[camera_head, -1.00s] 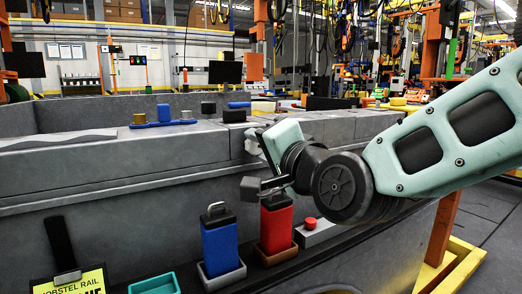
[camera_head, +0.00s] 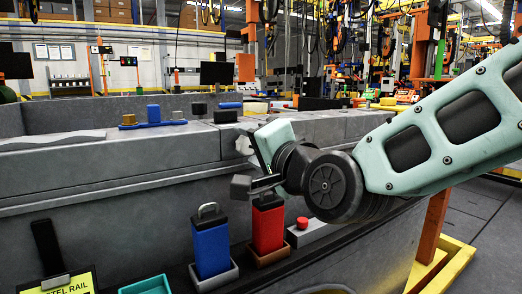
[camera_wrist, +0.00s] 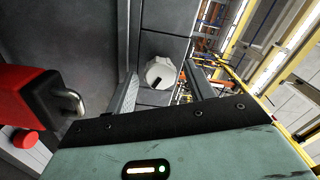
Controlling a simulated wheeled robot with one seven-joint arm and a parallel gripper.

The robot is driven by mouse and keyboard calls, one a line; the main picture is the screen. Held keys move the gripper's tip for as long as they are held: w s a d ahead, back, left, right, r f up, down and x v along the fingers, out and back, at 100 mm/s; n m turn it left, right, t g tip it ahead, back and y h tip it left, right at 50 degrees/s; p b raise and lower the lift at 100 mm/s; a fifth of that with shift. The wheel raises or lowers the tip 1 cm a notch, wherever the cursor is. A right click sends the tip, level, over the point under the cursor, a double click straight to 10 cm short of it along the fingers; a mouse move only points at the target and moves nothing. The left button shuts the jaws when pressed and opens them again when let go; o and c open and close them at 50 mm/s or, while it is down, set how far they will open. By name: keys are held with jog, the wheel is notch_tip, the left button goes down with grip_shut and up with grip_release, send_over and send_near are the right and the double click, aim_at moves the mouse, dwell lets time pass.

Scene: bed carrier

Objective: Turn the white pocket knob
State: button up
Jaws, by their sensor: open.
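The white pocket knob (camera_wrist: 160,73) is a pale many-sided knob with a dark slot, set on the grey wall. In the wrist view it sits between my two fingers, beyond their tips. In the head view a small whitish part of the knob (camera_head: 243,145) shows at the left of my gripper, mostly covered by it. My gripper (camera_head: 246,163) is open, with one finger above the other in the head view and nothing between them. Whether a finger touches the knob cannot be told.
A red block with a metal loop (camera_head: 267,225) stands just below my gripper, a blue one (camera_head: 211,247) left of it. A red button (camera_head: 302,223) is on a grey box to the right. A teal tray (camera_head: 147,285) lies lower left. Small parts line the ledge above.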

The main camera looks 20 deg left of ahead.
jog(key=p+v, duration=0.2)
jog(key=v, duration=1.5)
jog(key=shift+s, duration=0.25)
jog(key=shift+d, duration=0.1)
jog(key=s+d+f+n+g+h, duration=0.1)
jog(key=d+f+n+g+h, duration=0.2)
jog(key=f, duration=0.4)
jog(key=d+f+n+g+h, duration=0.2)
jog(key=d+f+h, duration=0.15)
jog(key=f, duration=0.35)
jog(key=s+d+f+n+g+h, duration=0.6)
jog(key=s+d+f+g+h, duration=0.1)
jog(key=s+d, duration=0.35)
notch_tip(320, 180, up, 24)
jog(key=p, duration=2.3)
jog(key=shift+w+d+p, duration=0.2)
jog(key=shift+w+p, duration=0.1)
